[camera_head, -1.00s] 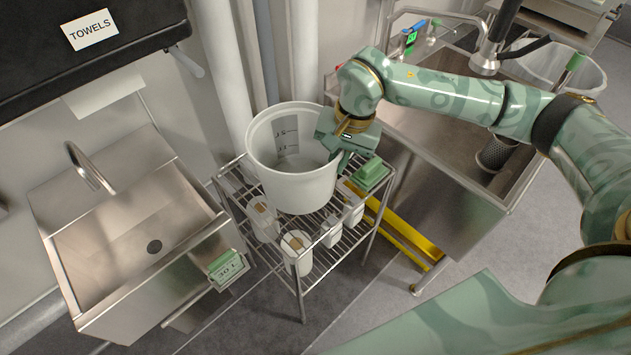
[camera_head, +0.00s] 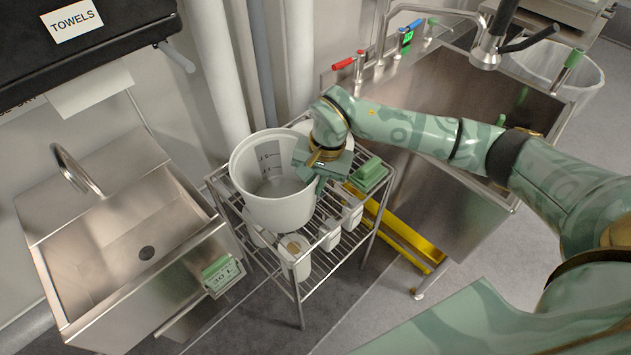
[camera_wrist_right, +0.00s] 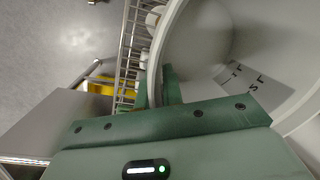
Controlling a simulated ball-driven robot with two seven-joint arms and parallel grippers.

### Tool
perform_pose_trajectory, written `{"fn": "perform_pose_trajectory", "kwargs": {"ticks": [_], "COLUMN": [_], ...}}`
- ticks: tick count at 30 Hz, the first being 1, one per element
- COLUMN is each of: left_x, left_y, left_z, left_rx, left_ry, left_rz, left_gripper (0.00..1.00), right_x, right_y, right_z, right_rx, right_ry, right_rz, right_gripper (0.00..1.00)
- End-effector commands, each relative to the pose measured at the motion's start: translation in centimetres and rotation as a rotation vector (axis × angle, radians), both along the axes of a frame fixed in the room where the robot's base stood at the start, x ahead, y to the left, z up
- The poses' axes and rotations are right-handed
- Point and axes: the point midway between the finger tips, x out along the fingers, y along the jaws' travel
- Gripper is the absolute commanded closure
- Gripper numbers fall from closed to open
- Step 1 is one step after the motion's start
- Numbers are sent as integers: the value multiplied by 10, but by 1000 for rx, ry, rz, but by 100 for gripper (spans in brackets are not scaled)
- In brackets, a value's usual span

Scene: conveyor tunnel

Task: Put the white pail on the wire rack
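The white pail (camera_head: 268,205), with grey level marks inside, stands nearly upright over the left part of the wire rack (camera_head: 297,287) in the head view. My right gripper (camera_head: 318,188) is at the pail's right side. In the right wrist view its fingers (camera_wrist_right: 157,88) sit on both sides of the wall of the pail (camera_wrist_right: 205,45), shut on it. The pail's underside is hidden, so I cannot tell whether it touches the rack's top shelf. My left gripper is not in view.
Several small white containers (camera_head: 295,262) stand in the rack below, and a green block (camera_head: 369,175) is at its right corner. A steel sink (camera_head: 130,250) is left, a larger basin (camera_head: 440,200) right. Pipes (camera_head: 220,70) rise behind.

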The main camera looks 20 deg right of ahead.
Motion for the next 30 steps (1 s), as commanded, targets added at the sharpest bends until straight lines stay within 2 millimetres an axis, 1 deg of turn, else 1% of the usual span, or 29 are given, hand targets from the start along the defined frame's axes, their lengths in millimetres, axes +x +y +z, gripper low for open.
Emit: {"fn": "perform_pose_trajectory", "kwargs": {"ticks": [1,2,10,13,17,21,24,27,30], "left_x": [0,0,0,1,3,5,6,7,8], "left_y": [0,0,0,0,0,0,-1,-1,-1], "left_z": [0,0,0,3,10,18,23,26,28], "left_rx": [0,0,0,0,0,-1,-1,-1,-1], "left_ry": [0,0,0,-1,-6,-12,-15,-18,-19], "left_rz": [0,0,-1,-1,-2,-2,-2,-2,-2], "left_gripper": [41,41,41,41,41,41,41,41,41], "right_x": [0,0,0,0,0,0,-1,-2,-3], "right_y": [0,0,0,-1,-5,-12,-16,-18,-21], "right_z": [0,0,0,8,31,66,88,105,116], "right_rx": [-1,-1,-1,-1,-2,-2,-2,-1,-1], "right_ry": [1,1,1,-1,-4,-7,-5,-4,-1], "right_rz": [0,0,0,0,-1,0,-1,-1,0], "right_gripper": [78,70,70,70,70,70,70,70,70]}}
